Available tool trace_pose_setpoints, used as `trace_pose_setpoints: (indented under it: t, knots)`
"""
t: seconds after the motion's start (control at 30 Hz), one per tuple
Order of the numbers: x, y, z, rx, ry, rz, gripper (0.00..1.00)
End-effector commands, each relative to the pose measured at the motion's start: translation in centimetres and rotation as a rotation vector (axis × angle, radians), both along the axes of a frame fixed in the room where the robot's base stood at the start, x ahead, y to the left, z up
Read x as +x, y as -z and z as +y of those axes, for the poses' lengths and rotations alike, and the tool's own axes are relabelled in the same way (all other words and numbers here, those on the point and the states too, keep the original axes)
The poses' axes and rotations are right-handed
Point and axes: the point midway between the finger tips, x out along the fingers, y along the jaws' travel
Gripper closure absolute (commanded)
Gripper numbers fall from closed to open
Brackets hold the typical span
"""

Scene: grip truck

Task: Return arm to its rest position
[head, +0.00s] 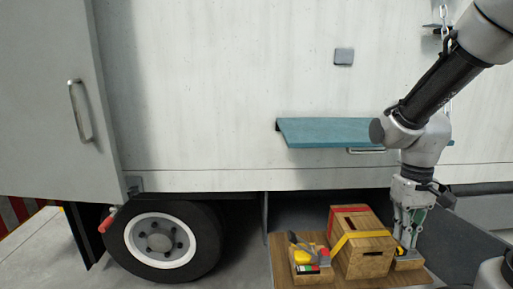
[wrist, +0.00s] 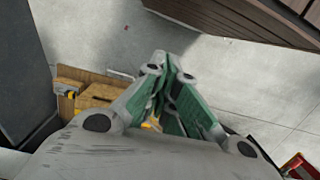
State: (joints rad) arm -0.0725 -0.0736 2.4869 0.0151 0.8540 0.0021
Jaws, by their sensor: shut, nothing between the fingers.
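My gripper (head: 407,240) points down at the lower right in the head view, just right of a wooden box with red and yellow straps (head: 362,256). In the wrist view my gripper (wrist: 163,62) has its green-padded fingers together at the tips, with nothing between them. My arm reaches in from the upper right. Part of the wooden boxes shows left of the fingers in the wrist view (wrist: 97,94). The fingertips overlap a small wooden block or tray in the head view; I cannot tell whether they touch it.
A teal fold-down shelf (head: 330,132) juts from the white truck side (head: 220,80), behind my arm. A wooden board (head: 283,258) carries the boxes and a small tray of tools (head: 308,264). A truck wheel (head: 160,242) stands at left. A door with a handle (head: 80,110) is far left.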

Motion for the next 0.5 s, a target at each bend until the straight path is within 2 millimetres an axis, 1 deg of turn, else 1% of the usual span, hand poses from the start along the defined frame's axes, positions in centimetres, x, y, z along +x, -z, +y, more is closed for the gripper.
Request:
trace_pose_setpoints:
  t: [0.03,0.1,0.2,0.3,0.4,0.5]
  knots:
    - [-1.0,-1.9,-0.3,0.001,0.005,-0.036,1.00]
    - [-2.5,-4.2,-0.7,0.000,0.012,-0.081,1.00]
    - [-4.1,-7.0,-1.2,0.002,0.023,-0.177,1.00]
    - [-5.0,-9.4,-1.5,0.004,0.035,-0.298,1.00]
    - [-5.6,-11.4,-1.8,0.007,0.046,-0.397,1.00]
    - [-6.0,-12.7,-2.0,0.008,0.054,-0.465,1.00]
